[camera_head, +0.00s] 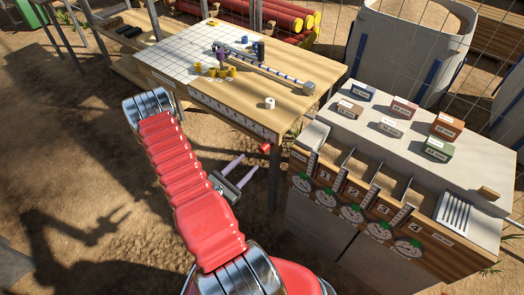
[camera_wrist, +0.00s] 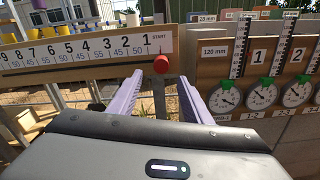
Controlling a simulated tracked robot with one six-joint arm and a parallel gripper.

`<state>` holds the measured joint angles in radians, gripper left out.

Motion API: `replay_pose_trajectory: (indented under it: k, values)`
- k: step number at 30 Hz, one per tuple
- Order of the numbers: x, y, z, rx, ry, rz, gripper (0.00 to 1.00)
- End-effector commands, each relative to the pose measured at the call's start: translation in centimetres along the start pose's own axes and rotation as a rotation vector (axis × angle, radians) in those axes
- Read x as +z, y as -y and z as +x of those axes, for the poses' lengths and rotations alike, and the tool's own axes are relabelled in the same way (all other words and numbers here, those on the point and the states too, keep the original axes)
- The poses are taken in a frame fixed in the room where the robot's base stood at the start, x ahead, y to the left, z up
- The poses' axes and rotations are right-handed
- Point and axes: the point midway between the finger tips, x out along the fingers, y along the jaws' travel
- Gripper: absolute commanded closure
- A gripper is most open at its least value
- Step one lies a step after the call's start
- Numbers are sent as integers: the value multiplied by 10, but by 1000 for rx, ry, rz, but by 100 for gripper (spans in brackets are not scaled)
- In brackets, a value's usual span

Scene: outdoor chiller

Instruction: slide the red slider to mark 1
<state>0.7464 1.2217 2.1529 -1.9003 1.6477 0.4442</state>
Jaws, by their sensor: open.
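The red slider (camera_wrist: 161,64) is a round red knob at the right end of the numbered scale (camera_wrist: 85,50) in the wrist view, just below the word START and right of mark 1 (camera_wrist: 137,43). It also shows in the head view as a small red knob (camera_head: 265,148) under the wooden table's front edge. My gripper (camera_wrist: 158,82) is open, its two purple fingers spread to the left and right of the slider and pointing toward it. The slider appears ahead of the fingertips; contact is not visible. The gripper also shows in the head view (camera_head: 248,164).
The wooden table (camera_head: 305,120) carries a beam, small cups and a white cylinder. At right, a grey-topped counter (camera_head: 330,108) holds several small boxes, with numbered bays and dials along its front. A table leg (camera_head: 273,190) stands near my gripper. Bare ground lies left of my arm.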

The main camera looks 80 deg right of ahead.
Motion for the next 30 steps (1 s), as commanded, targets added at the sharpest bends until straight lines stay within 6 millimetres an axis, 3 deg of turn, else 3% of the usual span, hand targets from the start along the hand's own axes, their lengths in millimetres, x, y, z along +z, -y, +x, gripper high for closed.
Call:
replay_pose_trajectory:
  k: [24,30]
  values:
    - [0,0,94,-1,0,1,55]
    - [0,0,107,0,-1,1,55]
